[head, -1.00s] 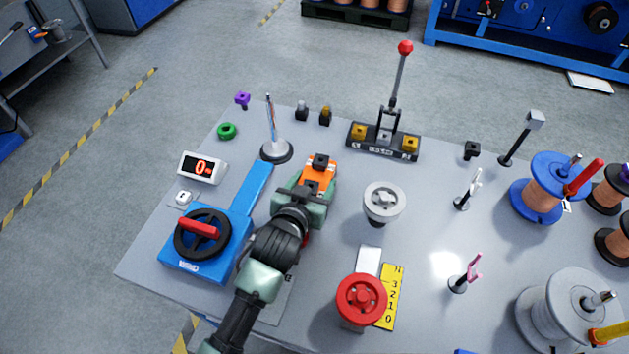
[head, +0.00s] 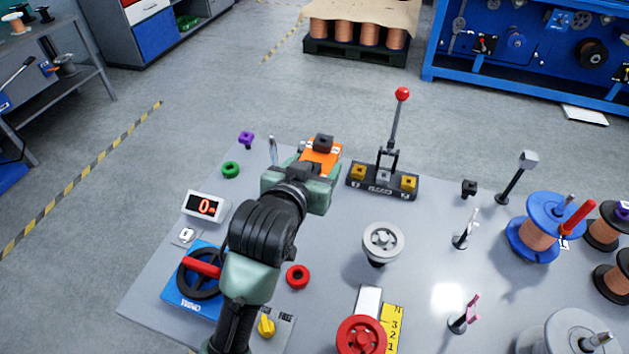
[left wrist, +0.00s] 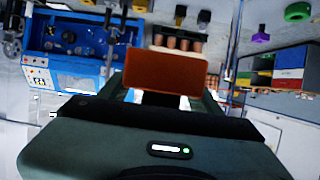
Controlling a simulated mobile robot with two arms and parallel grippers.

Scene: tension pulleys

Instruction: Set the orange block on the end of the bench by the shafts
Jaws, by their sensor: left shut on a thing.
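The orange block (head: 322,156) has a dark square piece on top. My left gripper (head: 313,172) is shut on it and holds it near the bench's far edge, left of the red-knobbed lever. In the left wrist view, the block (left wrist: 163,71) shows as an orange-brown face just beyond the gripper body. The bench (head: 330,225) is a grey tabletop. Upright shafts, one grey (head: 466,230) and one pink (head: 465,316), stand on its right part, with large spools beyond them. My right gripper is not in view.
The lever stand (head: 383,180) with yellow blocks is close to the right of the orange block. A grey pulley (head: 383,242) and a red wheel (head: 361,335) stand mid-bench. A blue crank device (head: 190,285) and a display (head: 205,206) are on the left. Bare bench lies around the grey pulley.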

